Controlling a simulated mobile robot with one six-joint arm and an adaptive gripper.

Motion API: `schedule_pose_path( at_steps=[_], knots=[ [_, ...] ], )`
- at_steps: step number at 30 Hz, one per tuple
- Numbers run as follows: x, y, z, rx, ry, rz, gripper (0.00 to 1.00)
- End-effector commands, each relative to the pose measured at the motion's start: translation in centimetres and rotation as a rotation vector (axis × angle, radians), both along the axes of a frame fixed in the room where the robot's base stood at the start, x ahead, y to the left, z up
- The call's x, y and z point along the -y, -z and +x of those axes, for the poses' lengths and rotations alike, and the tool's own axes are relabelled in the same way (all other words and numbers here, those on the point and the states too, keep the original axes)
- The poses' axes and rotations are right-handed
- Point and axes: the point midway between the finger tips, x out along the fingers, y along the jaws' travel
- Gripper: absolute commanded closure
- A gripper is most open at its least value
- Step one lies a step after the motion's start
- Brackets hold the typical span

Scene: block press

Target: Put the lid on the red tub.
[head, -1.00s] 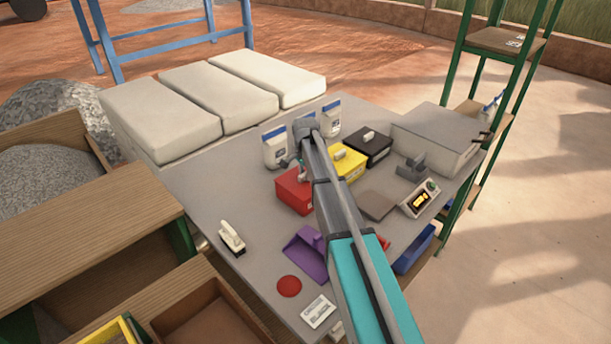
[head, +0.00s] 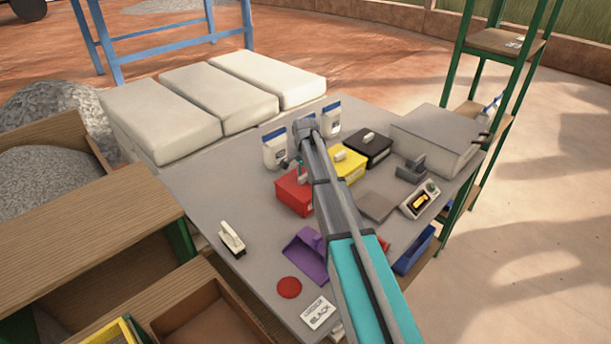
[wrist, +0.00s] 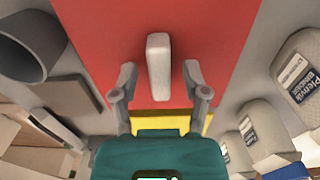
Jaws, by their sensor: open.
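The red tub (head: 293,194) stands on the grey table, partly hidden behind my arm in the head view. In the wrist view, a flat red top (wrist: 215,30) fills the middle, with a white bar handle (wrist: 158,65) standing on it. This looks like the lid lying over the red tub; I cannot tell whether it is fully seated. My gripper (wrist: 160,76) is open, with one finger on each side of the handle and a gap showing on both sides. In the head view the fingers are too small to make out clearly.
A yellow tub (head: 350,162) and a black tub (head: 373,145), each with a white handle on top, stand right of the red one. White bags (head: 275,152) stand behind. A purple scoop (head: 306,255), red disc (head: 289,287) and card marked BLACK (head: 318,313) lie in front.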

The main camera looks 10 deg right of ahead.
Motion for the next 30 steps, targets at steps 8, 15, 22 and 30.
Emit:
schedule_pose_path(
  at_steps=[8,15,22,30],
  knots=[
    [0.0,-2.2,0.0,0.0,0.0,0.0,0.41],
    [0.0,-4.2,0.0,0.0,0.0,0.0,0.41],
    [0.0,-6.1,0.0,0.0,0.0,0.0,0.41],
    [0.0,-8.3,0.0,0.0,0.0,0.0,0.41]
  ],
)
